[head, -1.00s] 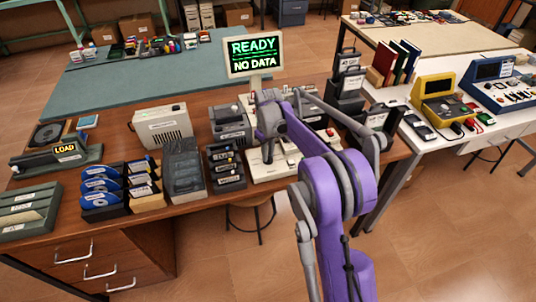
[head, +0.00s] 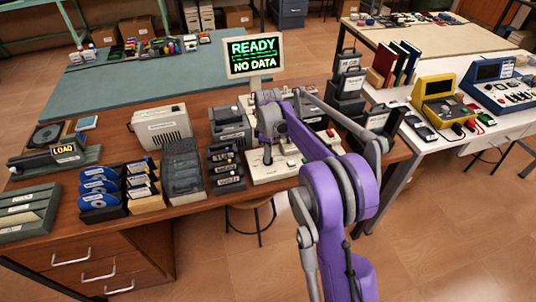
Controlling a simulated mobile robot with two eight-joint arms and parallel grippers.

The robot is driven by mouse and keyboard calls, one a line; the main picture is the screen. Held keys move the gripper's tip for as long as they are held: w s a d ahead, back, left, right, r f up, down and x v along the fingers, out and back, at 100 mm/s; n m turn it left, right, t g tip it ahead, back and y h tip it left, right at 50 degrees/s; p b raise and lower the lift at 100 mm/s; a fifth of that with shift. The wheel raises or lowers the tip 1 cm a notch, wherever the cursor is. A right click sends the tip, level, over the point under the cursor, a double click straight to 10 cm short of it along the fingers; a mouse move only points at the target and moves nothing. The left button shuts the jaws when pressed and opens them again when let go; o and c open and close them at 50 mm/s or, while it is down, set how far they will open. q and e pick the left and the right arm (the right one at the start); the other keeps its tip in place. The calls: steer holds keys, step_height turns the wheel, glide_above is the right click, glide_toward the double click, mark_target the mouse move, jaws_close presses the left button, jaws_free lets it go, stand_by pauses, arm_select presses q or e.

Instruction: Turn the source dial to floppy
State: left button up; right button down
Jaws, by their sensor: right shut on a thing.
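A cream control panel (head: 287,164) with small knobs and switches stands on the brown desk below the sign. My right gripper (head: 267,150) is over the panel's left part, pointing down, shut on what is probably the source dial. The dial itself is hidden by the gripper and arm, so its setting cannot be read. The sign (head: 253,53) behind reads "READY" and "NO DATA" in green. My left gripper is not in view.
Left of the panel stand a rack of labelled cartridges (head: 226,168), a grey slotted box (head: 183,172) and holders with blue discs (head: 99,187). Grey drives (head: 230,127) stand behind. Black cases (head: 348,80) stand to the right.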

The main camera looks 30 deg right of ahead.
stand_by(0.4)
steer(key=c, duration=0.8)
jaws_free()
step_height(320, 180, up, 11)
steer(key=shift+f+p, duration=0.1)
steer(key=shift+p, duration=0.2)
